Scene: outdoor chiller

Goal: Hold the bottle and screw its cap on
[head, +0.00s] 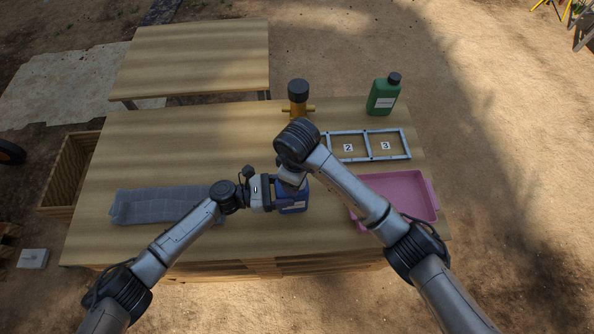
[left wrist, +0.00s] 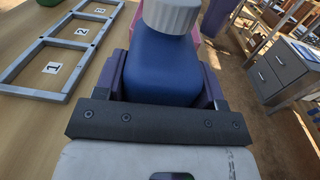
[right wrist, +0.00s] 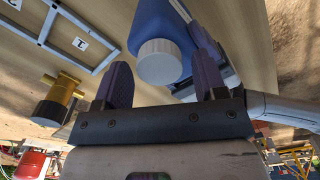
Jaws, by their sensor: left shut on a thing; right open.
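The blue bottle (head: 293,200) stands near the front middle of the table; it also shows in the left wrist view (left wrist: 160,70) and the right wrist view (right wrist: 155,22). My left gripper (head: 276,194) is shut on its body from the left. The ribbed whitish cap (left wrist: 172,14) sits at the bottle's mouth; how tightly it is seated I cannot tell. It also shows in the right wrist view (right wrist: 159,62). My right gripper (right wrist: 162,70) is open above the bottle, its fingers apart with the cap between and just beyond their tips. My right arm hides the cap in the head view.
A grey frame with numbered cells (head: 369,132) lies behind the bottle to the right. A green bottle (head: 382,98) and a yellow-and-black fixture (head: 298,98) stand at the back.

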